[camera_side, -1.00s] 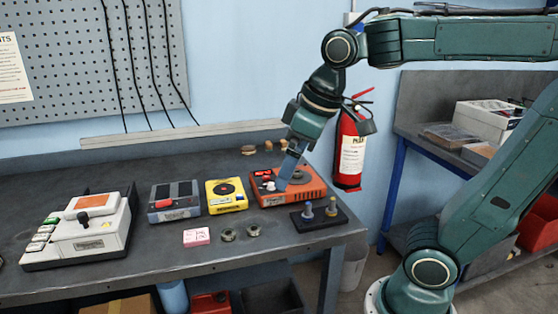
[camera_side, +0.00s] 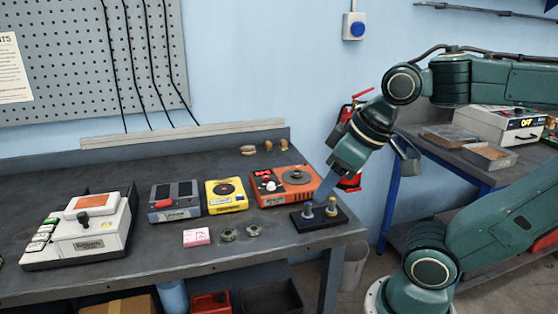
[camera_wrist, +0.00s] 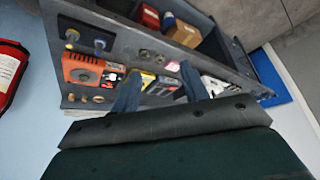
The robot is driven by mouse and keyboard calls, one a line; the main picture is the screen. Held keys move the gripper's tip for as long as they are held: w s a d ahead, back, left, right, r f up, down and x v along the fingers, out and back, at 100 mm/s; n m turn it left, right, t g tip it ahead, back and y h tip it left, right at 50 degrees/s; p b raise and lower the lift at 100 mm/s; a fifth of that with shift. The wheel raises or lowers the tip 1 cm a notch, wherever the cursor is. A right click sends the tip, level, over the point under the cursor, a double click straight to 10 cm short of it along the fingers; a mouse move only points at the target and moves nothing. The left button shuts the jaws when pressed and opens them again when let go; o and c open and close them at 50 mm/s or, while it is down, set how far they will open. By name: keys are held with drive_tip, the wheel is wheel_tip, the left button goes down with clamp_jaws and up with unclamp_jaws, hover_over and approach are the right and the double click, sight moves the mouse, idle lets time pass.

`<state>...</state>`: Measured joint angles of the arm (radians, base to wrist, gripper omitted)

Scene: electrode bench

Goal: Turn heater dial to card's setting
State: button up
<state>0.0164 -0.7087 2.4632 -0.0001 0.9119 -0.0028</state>
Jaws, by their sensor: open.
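An orange unit (camera_side: 284,186) with a grey round plate and red and white controls stands at the bench's right end; it also shows in the wrist view (camera_wrist: 82,70). A white box (camera_side: 495,124) with a display reading OFF stands on the right-hand bench. No heater label is readable, so I cannot tell which is the heater. A small pink-and-white card (camera_side: 197,237) lies at the bench's front; its marks are too small to read. My gripper (camera_side: 322,194) is open and apparently empty, near the black peg block; its two fingers also show in the wrist view (camera_wrist: 160,96).
A black block (camera_side: 305,221) with two pegs sits at the front right corner. Yellow (camera_side: 226,196) and grey (camera_side: 174,201) units stand left of the orange one, then a white console (camera_side: 84,235). Two small round parts lie beside the card. A fire extinguisher (camera_side: 350,182) hangs behind my gripper.

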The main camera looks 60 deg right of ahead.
drive_tip(key=w+d+r+m+g, duration=0.1)
drive_tip(key=w+d+r+g, duration=0.2)
drive_tip(key=w, duration=0.6)
drive_tip(key=m+g, duration=0.2)
drive_tip(key=m, duration=0.1)
hover_over(271, 183)
wheel_tip(271, 183, down, 8)
drive_tip(key=shift+r, duration=0.1)
wheel_tip(271, 183, down, 14)
drive_tip(key=shift+r, duration=0.1)
drive_tip(key=shift+c, duration=0.3)
drive_tip(key=c, duration=0.9)
